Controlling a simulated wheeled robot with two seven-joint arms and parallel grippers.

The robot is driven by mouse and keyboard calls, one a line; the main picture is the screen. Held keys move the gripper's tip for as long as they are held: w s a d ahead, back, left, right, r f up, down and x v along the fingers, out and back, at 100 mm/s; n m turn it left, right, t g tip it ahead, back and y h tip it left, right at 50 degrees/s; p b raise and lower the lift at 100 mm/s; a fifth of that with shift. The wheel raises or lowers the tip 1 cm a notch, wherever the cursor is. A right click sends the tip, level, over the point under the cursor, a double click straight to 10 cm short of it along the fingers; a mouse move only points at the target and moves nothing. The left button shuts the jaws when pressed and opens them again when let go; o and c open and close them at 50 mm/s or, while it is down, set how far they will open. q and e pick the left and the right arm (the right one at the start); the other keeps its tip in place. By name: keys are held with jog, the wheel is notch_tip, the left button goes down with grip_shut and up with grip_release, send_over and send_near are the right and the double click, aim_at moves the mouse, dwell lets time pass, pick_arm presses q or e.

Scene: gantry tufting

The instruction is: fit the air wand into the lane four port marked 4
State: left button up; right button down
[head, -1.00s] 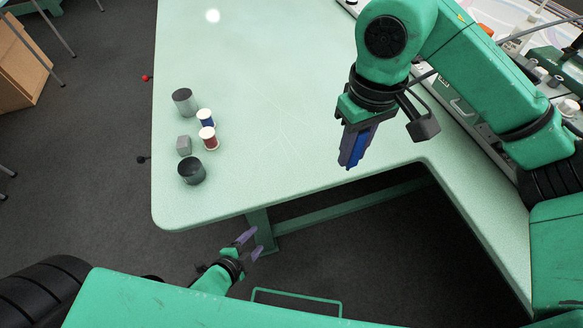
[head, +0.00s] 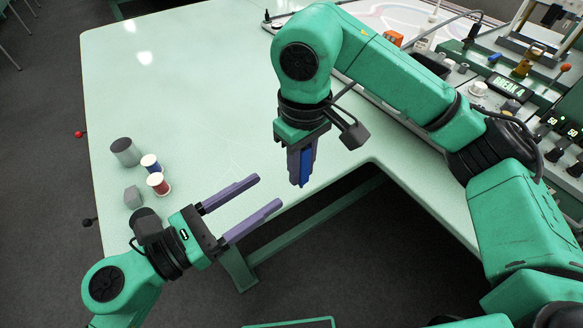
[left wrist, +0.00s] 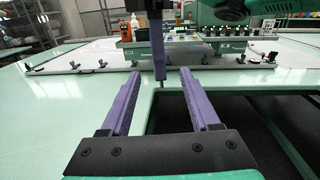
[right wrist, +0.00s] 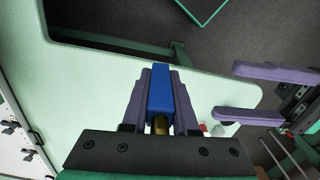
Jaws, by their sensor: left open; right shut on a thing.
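My right gripper (head: 301,168) is shut on a blue bar with a brass part, which looks like the air wand (right wrist: 160,92). It points down, above the table near its inner corner. The bar also shows between the fingers in the head view (head: 306,167). My left gripper (head: 268,192) is open and empty at the table's front edge, its fingers pointing toward the right gripper. The left gripper also shows at the right of the right wrist view (right wrist: 240,92). I cannot make out a port marked 4; a display reading "BREAK 4" (head: 507,88) is on the machine at the right.
The pale green table (head: 200,80) is mostly clear. At its left stand a grey cylinder (head: 125,151), a blue spool (head: 150,163), a red spool (head: 158,184) and a grey block (head: 132,197). The machine panel with knobs, an orange box (head: 394,38) and a brass-coloured fitting (head: 524,66) is at right.

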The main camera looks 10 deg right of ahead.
aim_at(304, 165)
pick_arm(q)
jog(key=x, duration=1)
jog(key=shift+w+d, duration=0.2)
pick_arm(e)
jog(key=shift+w, duration=0.1)
pick_arm(q)
jog(key=shift+a, duration=0.1)
jog(key=c, duration=0.3)
grip_shut()
jog(key=shift+s, duration=0.1)
pick_arm(e)
jog(key=c, duration=0.6)
grip_release()
